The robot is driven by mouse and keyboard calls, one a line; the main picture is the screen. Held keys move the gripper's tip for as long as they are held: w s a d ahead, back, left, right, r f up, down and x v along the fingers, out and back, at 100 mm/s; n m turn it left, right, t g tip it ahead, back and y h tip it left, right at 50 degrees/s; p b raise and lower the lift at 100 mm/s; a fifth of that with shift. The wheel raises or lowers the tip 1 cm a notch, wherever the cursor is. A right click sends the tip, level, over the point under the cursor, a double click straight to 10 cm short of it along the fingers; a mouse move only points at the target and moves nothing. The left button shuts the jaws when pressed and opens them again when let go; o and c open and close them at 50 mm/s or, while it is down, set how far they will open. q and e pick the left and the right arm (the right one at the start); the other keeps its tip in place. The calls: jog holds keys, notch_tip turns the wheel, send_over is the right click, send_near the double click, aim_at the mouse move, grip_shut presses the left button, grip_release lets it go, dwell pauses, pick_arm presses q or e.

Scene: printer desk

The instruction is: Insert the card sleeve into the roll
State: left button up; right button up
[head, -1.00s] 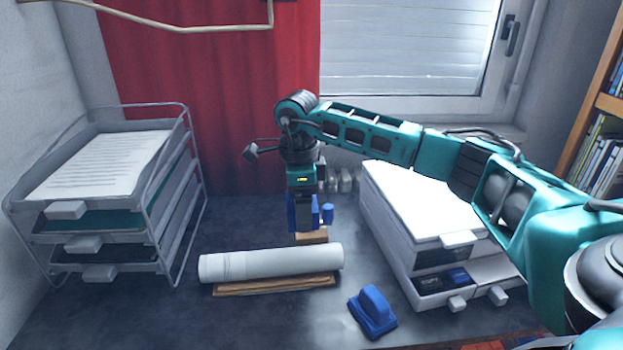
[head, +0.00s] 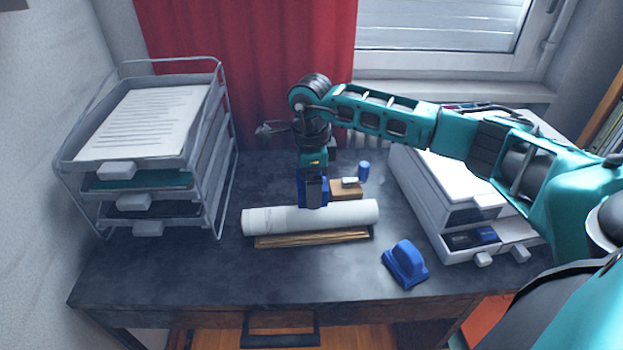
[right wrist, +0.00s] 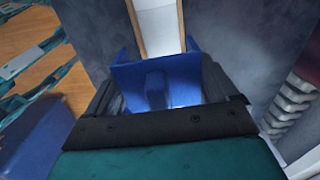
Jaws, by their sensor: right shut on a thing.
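A white paper roll (head: 270,220) lies lengthwise across the middle of the desk, on or just behind a flat wooden piece (head: 300,240). My right gripper (head: 313,200) points down from above and is shut on a blue piece (head: 317,190), which I take to be the card sleeve. In the right wrist view the blue card sleeve (right wrist: 158,88) sits between the dark fingers. In the head view it overlaps the roll's far edge near its middle; I cannot tell whether they touch. My left gripper is out of view.
A wooden block (head: 346,193) and a blue cylinder (head: 363,171) stand behind the roll's right end. A blue stamp-like thing (head: 405,263) is in front right. A paper tray rack (head: 215,130) stands left, a white printer (head: 440,215) right. The front left desk is clear.

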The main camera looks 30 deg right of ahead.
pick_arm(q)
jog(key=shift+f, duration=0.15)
pick_arm(e)
notch_tip(320, 180, down, 3)
jog(key=b, duration=0.2)
jog(key=shift+f+b, duration=0.2)
jog(key=shift+b, duration=0.2)
jog(key=shift+f, duration=0.4)
pick_arm(q)
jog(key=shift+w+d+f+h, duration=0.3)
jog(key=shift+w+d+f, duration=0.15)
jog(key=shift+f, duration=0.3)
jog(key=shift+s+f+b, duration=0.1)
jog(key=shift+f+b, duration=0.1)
jog(key=shift+b, duration=0.1)
pick_arm(e)
jog(key=shift+f, duration=0.1)
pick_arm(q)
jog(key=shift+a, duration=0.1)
